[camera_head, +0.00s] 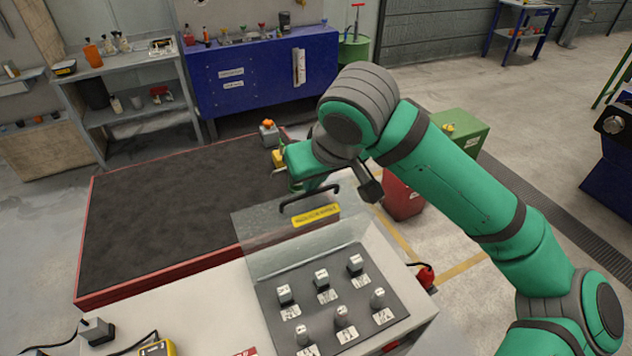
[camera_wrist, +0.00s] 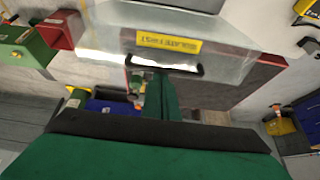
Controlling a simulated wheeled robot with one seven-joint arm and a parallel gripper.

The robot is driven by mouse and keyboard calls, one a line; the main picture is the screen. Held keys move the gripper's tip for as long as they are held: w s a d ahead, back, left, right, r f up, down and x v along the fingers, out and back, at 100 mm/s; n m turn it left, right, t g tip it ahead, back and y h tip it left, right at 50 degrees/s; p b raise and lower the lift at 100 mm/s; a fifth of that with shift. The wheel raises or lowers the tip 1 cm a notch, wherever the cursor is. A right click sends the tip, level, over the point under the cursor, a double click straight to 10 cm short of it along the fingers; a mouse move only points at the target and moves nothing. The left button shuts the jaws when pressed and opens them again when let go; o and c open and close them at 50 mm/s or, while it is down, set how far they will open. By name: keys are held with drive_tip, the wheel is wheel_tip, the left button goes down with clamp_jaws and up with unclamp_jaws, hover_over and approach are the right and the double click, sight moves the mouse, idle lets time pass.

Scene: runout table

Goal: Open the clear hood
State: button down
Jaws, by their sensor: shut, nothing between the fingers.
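The clear hood (camera_head: 280,238) is a see-through sheet with a black bar handle (camera_head: 310,197) and a yellow label (camera_head: 316,215). It stands raised and tilted at the far edge of the dark switch panel (camera_head: 325,300), and the switches show uncovered in front of it. In the wrist view the hood (camera_wrist: 222,50), its yellow label (camera_wrist: 168,43) and the handle (camera_wrist: 190,72) lie just beyond my fingers. My gripper (camera_head: 312,183) is shut and empty on the far side of the handle. In the wrist view my gripper (camera_wrist: 158,80) is close to the handle; I cannot tell whether they touch.
A dark-topped table with a red rim (camera_head: 170,277) lies behind and left of the panel. A yellow meter (camera_head: 157,348) sits at the near left. A blue cabinet (camera_head: 265,85) and grey shelves (camera_head: 140,100) stand at the back. A green box (camera_head: 460,128) stands beyond my arm.

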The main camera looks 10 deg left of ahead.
drive_tip(key=shift+w+a, duration=1)
drive_tip(key=shift+w, duration=0.15)
drive_tip(key=w+v, duration=0.1)
drive_tip(key=v, duration=0.9)
drive_tip(key=shift+a+r, duration=0.15)
drive_tip(key=shift+r, duration=0.2)
